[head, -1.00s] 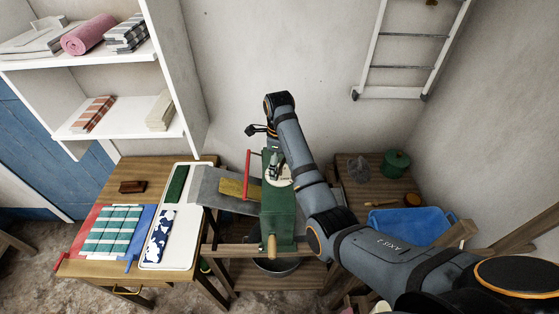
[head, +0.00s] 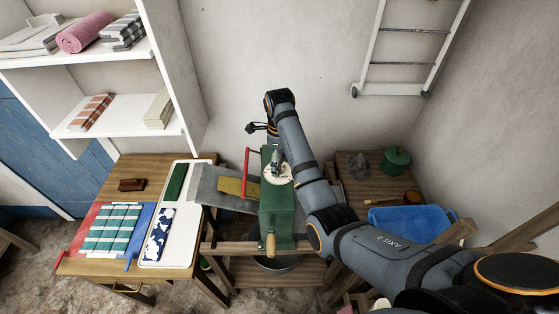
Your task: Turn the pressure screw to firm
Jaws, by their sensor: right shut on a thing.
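The green mangle (head: 277,215) stands in the middle of the head view, with a red bar (head: 246,172) at its left and a wooden handle (head: 270,245) low at its front. A pale round dial (head: 280,176) lies on its top around the pressure screw. My right arm reaches over from the lower right and bends down at the wrist. My right gripper (head: 275,160) is above the dial and shut on the pressure screw, which it mostly hides. The dial's marks are too small to read. My left gripper is out of view.
A wooden table (head: 150,162) at left holds a white tray (head: 183,258), folded cloths and a brush. A metal board (head: 215,186) sits left of the mangle. A blue tub (head: 410,222) and green pot (head: 397,160) are at right. White shelves (head: 185,60) stand at the back left.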

